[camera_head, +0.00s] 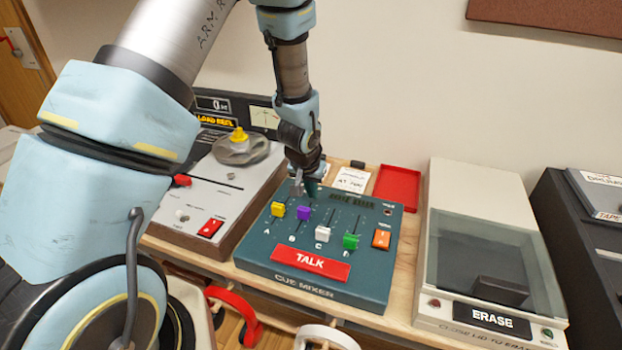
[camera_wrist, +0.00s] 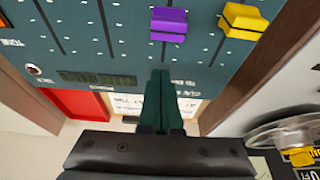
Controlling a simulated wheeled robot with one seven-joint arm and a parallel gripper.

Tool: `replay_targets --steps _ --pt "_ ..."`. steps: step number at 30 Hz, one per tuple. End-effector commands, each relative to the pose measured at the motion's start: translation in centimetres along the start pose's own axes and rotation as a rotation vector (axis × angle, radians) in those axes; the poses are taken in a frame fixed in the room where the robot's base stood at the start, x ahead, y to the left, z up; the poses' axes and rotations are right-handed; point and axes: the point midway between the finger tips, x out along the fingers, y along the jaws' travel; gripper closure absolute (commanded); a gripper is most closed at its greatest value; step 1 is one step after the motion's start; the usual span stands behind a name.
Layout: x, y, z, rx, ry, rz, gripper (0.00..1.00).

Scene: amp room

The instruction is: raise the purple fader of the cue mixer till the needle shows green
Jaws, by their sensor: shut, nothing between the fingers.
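The teal cue mixer (camera_head: 262,250) stands on the wooden bench. Its purple fader (camera_head: 304,212) sits in the upper part of its slot and also shows in the wrist view (camera_wrist: 168,24). My gripper (camera_head: 311,188) is shut and empty over the mixer's back part. In the wrist view its closed fingertips (camera_wrist: 160,75) point at the panel on the far side of the purple fader, roughly in line with it, with a gap between. A pale meter (camera_head: 264,117) shows on the machine at the back left; its needle is too small to read.
The yellow fader (camera_head: 278,209) is close beside the purple one; the white fader (camera_head: 322,233) and green fader (camera_head: 350,241) are lower to the right. A red tray (camera_head: 398,186) lies behind the mixer. The eraser box (camera_head: 490,250) stands to the right.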

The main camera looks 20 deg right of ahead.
Motion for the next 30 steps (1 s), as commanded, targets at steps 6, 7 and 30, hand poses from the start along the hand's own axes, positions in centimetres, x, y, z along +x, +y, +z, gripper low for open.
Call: replay_targets --steps 6,7,30 --pt "-1.5 0.1 2.8 0.002 -0.003 0.001 1.00" --pt "-1.5 0.1 3.0 0.002 -0.003 0.000 1.00" --pt "-1.9 0.1 4.7 0.002 -0.002 0.001 1.00"
